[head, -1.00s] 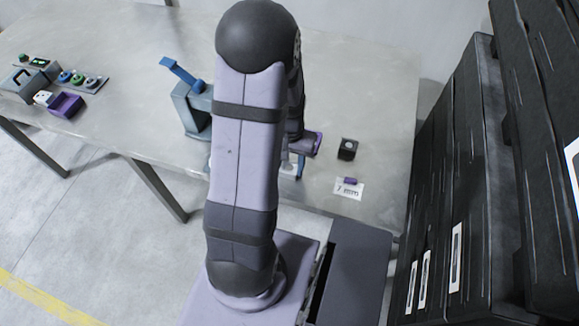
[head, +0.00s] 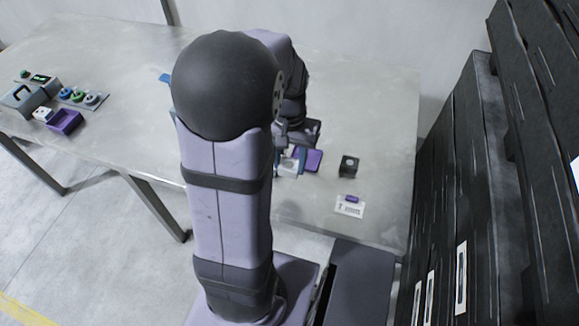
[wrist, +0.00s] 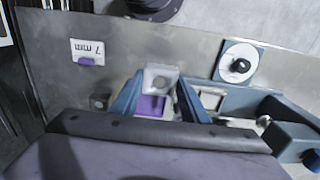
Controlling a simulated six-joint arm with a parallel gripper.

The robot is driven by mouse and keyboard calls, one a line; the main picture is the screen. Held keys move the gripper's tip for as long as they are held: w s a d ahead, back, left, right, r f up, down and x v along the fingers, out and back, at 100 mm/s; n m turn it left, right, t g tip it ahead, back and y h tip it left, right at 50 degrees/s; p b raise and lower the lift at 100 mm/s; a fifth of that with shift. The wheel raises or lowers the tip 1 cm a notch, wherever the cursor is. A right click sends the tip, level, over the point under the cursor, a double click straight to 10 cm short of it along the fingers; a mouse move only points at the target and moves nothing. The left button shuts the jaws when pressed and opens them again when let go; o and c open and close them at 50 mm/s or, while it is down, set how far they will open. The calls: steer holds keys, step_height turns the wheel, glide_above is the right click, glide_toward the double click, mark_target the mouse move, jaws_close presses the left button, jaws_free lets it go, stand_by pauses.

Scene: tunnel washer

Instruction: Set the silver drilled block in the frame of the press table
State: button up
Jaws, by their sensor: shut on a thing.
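My gripper (wrist: 159,98) has its two blue fingers shut on the silver drilled block (wrist: 161,77). The block's pale face with a round hole shows between the fingers. In the head view the block (head: 288,166) shows below my gripper (head: 286,150), near the purple tray. The blue press (wrist: 262,104) stands to the right in the wrist view. Its pale square frame (wrist: 211,98) lies just right of the right finger and looks empty. The held block is left of the frame, apart from it. In the head view my arm hides most of the press.
A purple tray (head: 309,159) lies beneath the held block. A dark drilled block (head: 348,166) and a 7 mm label (head: 349,207) lie to its right. A white plate with a black knob (wrist: 239,65) is near the press. Black crates (head: 450,170) stand at the right.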

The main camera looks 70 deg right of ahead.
steer(key=shift+w+r, duration=0.25)
steer(key=shift+r, duration=0.05)
steer(key=w+d+f+n+p, duration=0.1)
steer(key=w, duration=0.3)
steer(key=w+d+p, duration=0.1)
steer(key=w+p, duration=0.1)
steer(key=w, duration=0.2)
steer(key=w+d+f+n+p, duration=0.1)
steer(key=w+d, duration=0.1)
steer(key=w, duration=0.2)
steer(key=shift+w+f+n+p, duration=0.1)
steer(key=shift+f+n+p, duration=0.2)
steer(key=shift+f+p, duration=0.1)
steer(key=d+r+m, duration=0.1)
steer(key=w+d+r+m, duration=0.1)
steer(key=d, duration=0.1)
steer(key=shift+w+d+r+m, duration=0.15)
steer(key=shift+d+r+m, duration=0.05)
steer(key=shift+d+m, duration=0.1)
steer(key=shift+f, duration=0.15)
